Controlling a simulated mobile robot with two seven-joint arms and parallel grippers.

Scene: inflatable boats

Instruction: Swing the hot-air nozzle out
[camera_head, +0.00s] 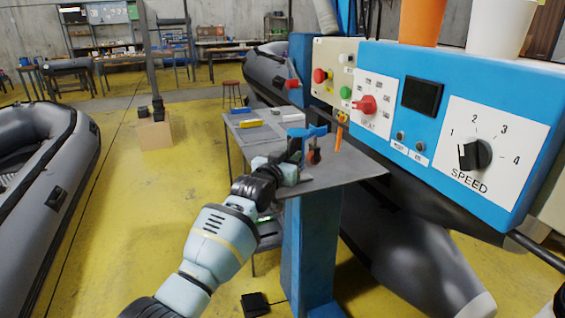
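My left arm reaches up from the bottom of the head view, and its gripper (306,152) is over the grey work table, at a small blue part (308,131) that may be a handle of the nozzle. The fingers are small and dark here, and I cannot tell whether they touch or hold the blue part. A thin orange upright piece (339,137) stands just right of it. I cannot make out the hot-air nozzle itself with certainty. My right gripper is not in view.
A blue control panel (470,95) with a SPEED knob (474,154) and a red switch (367,104) overhangs the grey table (345,172) at right. Orange and white cups stand on top. Grey inflatable boats (50,165) lie left and behind. Yellow floor at left is largely clear.

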